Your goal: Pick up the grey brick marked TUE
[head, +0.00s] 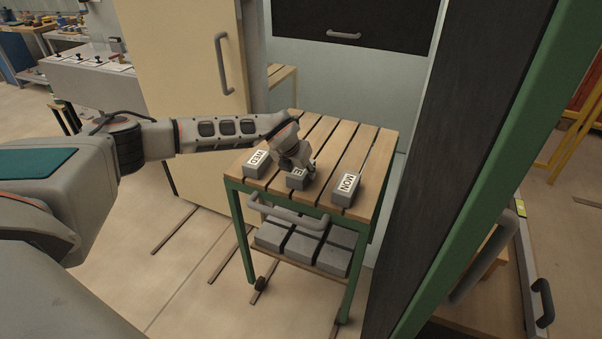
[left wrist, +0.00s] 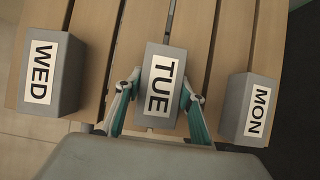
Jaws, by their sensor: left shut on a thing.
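The grey brick marked TUE (left wrist: 162,55) stands between the two fingers of my left gripper (left wrist: 160,95) in the left wrist view. The fingers press on its two sides and the gripper is shut on it. In the head view the TUE brick (head: 297,182) is mostly hidden under my left gripper (head: 299,168), with only part of its label showing. I cannot tell whether the brick still touches the slatted top. My right gripper is in neither view.
A grey WED brick (head: 255,163) lies to the left and a MON brick (head: 346,189) to the right on the slatted trolley top (head: 345,140). Several grey bricks (head: 300,247) lie on its lower shelf. A green-edged dark panel (head: 470,150) stands close on the right.

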